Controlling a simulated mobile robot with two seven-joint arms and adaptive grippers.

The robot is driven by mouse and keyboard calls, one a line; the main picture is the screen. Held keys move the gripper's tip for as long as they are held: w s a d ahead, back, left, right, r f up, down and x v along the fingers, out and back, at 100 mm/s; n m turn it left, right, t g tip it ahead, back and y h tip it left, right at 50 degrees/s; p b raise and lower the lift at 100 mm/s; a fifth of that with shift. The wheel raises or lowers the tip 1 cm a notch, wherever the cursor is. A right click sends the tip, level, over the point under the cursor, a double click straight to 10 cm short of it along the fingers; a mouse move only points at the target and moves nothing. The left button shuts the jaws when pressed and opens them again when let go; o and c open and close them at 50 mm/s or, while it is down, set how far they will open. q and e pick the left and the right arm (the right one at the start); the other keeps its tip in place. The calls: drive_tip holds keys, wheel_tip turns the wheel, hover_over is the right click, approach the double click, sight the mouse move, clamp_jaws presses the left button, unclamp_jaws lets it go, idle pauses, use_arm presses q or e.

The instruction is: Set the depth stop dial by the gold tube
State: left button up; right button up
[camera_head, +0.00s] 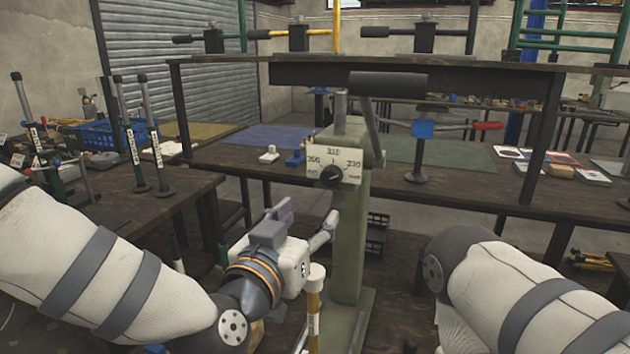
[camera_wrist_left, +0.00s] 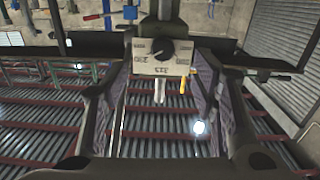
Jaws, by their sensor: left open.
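The depth stop dial is a black knob (camera_head: 332,176) on a white plate (camera_head: 347,160) on the green press column. The plate shows several numbers, about 200, 215 and 230; the knob's exact setting is too small to read. My left gripper (camera_head: 308,214) is open and empty, just below and in front of the dial. In the left wrist view the dial plate (camera_wrist_left: 160,66) appears upside down between the fingertips, apart from them. The gold tube (camera_head: 313,322) stands upright with a white cap, in front of the column. My right arm shows at right; its gripper is out of frame.
The press has a dark horizontal handle (camera_head: 388,84) above the dial. A workbench (camera_head: 450,185) with mats and small parts lies behind it. Upright labelled rods (camera_head: 155,140) stand on the left bench. A dark shelf (camera_head: 480,66) crosses above.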

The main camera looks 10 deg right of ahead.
sight(330, 179)
use_arm(q)
drive_tip(key=x, duration=0.3)
drive_tip(key=r+b+x, duration=0.1)
drive_tip(key=x, duration=0.3)
drive_tip(key=b+x, duration=0.1)
drive_tip(key=x, duration=0.3)
drive_tip(key=shift+w+r, duration=0.15)
drive_tip(key=shift+w, duration=0.2)
drive_tip(key=shift+w+d+r, duration=0.15)
drive_tip(key=shift+w, duration=0.15)
use_arm(e)
drive_tip(key=shift+s+d+f+g, duration=0.1)
drive_tip(key=shift+s+f+g, duration=0.4)
drive_tip(key=shift+s+f, duration=0.65)
use_arm(q)
drive_tip(key=c, duration=1.2)
